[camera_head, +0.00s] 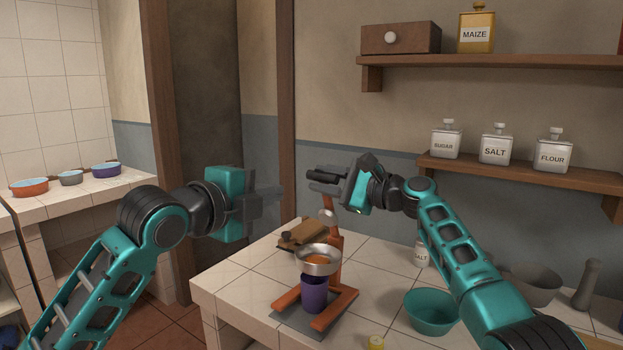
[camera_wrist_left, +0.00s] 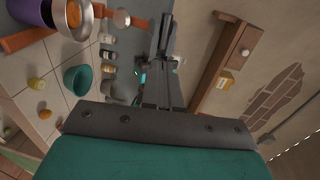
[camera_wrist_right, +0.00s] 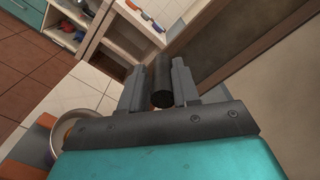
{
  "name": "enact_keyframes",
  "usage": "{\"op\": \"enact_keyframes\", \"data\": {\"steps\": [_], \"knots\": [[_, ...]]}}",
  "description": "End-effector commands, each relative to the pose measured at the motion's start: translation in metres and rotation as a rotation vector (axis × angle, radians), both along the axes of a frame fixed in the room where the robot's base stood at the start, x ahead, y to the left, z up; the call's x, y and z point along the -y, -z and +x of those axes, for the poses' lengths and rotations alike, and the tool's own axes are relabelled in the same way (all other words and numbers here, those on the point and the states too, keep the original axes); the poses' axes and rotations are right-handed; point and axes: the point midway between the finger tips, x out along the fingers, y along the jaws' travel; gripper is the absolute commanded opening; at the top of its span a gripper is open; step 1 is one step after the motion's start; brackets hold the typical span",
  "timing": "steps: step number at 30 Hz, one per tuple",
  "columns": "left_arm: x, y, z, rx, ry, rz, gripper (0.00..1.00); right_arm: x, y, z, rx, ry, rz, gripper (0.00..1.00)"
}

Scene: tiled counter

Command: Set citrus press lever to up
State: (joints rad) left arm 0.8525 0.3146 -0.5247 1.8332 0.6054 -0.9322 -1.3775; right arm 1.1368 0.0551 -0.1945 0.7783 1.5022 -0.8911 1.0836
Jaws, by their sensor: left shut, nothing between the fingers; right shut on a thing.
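The citrus press (camera_head: 335,245) stands on the counter, with an orange frame, a metal bowl (camera_head: 318,265) holding something orange, and a purple cup (camera_head: 313,294) below the bowl. My right gripper (camera_head: 326,183) is above the press, shut on the black lever handle (camera_head: 322,175). The right wrist view shows the handle (camera_wrist_right: 162,85) between the two fingers. The lever appears raised high above the bowl; my right gripper partly hides its upper part. My left gripper (camera_head: 273,193) is shut and empty, left of the lever and apart from it. Its closed fingers show in the left wrist view (camera_wrist_left: 164,55).
A teal bowl (camera_head: 432,314) sits right of the press, under my right arm. A wooden board (camera_head: 300,235) lies behind the press. A grey mortar (camera_head: 535,287) and pestle (camera_head: 586,284) stand at the right. Shelves with labelled jars (camera_head: 494,150) are on the wall.

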Motion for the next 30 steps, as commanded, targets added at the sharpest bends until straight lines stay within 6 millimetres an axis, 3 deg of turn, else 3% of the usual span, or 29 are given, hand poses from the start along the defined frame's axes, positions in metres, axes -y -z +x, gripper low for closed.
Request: {"op": "enact_keyframes", "data": {"steps": [18, 30], "knots": [[0.057, 0.011, 0.077, -0.002, 0.0, -0.003, 0.0, 0.003, 0.002, 0.001, 0.003, 0.008, -0.006, 0.0], [0.073, 0.006, 0.1, -0.001, 0.001, -0.003, 0.0, 0.003, 0.002, 0.001, 0.002, 0.007, -0.007, 0.0]]}}
